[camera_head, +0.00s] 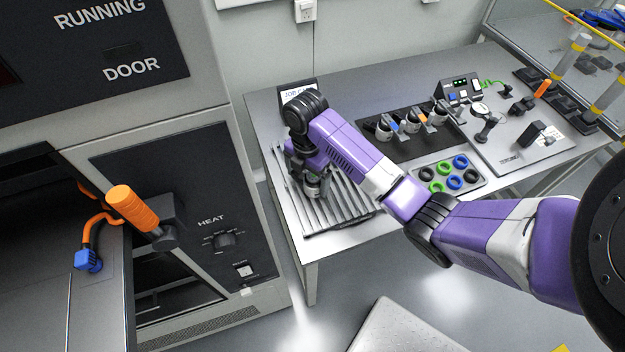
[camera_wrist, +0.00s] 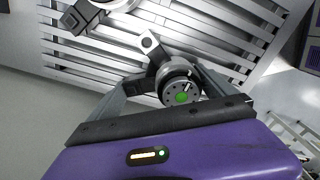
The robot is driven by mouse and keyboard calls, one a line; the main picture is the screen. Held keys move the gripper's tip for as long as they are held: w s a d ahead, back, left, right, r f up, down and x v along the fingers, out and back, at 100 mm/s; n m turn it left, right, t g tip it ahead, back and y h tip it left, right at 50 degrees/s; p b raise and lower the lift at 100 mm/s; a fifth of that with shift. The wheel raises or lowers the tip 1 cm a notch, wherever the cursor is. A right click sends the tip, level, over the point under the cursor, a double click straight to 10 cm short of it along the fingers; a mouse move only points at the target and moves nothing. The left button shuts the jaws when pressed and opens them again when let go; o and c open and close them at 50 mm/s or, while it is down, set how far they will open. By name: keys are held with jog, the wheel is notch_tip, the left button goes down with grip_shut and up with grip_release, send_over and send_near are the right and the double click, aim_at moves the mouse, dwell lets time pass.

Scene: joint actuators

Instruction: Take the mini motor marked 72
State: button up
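My gripper (camera_wrist: 178,82) is over the ribbed metal rack (camera_head: 345,222) on the table. In the wrist view its two fingers lie on either side of a grey and black mini motor (camera_wrist: 182,97) with a green dot on its end face. I cannot tell whether both fingers press on it. No number is readable on it. The rack's slats also show in the wrist view (camera_wrist: 110,50). Another grey and black part (camera_wrist: 85,14) lies on the rack at the top left. In the head view, several motor-like parts (camera_head: 384,130) sit on the black mat (camera_head: 400,154).
A tray of green, blue and black rings (camera_head: 475,184) stands right of the rack. A grey board (camera_head: 500,152) with devices is behind it. A card (camera_head: 298,92) stands at the table's back left. An oven-like cabinet (camera_head: 190,205) with an orange handle (camera_head: 134,207) is at left.

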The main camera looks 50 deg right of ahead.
jog(key=c, duration=1.3)
jog(key=shift+r, duration=0.1)
